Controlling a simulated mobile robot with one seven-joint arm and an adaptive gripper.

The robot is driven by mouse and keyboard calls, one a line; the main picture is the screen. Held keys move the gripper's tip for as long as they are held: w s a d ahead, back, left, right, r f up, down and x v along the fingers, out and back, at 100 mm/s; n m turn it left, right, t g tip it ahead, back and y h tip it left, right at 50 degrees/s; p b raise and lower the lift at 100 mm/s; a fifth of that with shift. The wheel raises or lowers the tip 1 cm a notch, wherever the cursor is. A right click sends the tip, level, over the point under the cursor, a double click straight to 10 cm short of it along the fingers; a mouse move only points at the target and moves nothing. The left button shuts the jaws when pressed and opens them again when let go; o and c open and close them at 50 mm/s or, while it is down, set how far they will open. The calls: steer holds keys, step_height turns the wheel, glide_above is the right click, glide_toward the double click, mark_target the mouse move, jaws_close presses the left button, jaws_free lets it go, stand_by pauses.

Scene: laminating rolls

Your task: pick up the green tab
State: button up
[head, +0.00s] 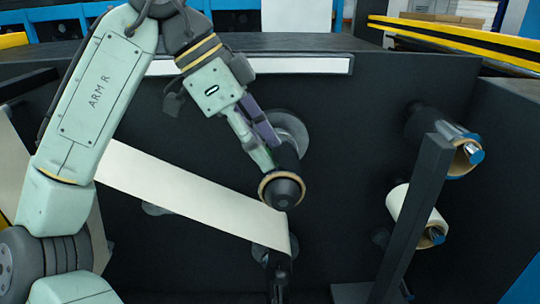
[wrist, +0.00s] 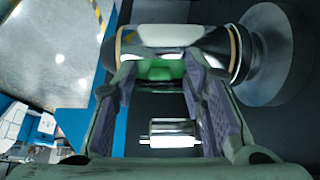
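The green tab (wrist: 160,69) shows in the wrist view as a green patch on the near side of a dark, shiny roll (wrist: 180,42), between my fingertips. In the head view the tab is hidden behind my arm and the roll. My gripper (wrist: 159,78) is open, with its purple-padded fingers apart on either side of the tab. In the head view my gripper (head: 272,152) reaches down to the roll with the tan-ringed end (head: 283,189). I cannot tell whether the fingertips touch the roll.
A wide cream web (head: 190,190) runs from the left to just below the roll. A dark upright bar (head: 420,200) stands at the right, near a black roll (head: 435,133) and a white roll (head: 415,213). The dark panel (head: 345,130) lies behind, bare between them.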

steer(key=c, duration=0.7)
steer(key=shift+r, duration=0.1)
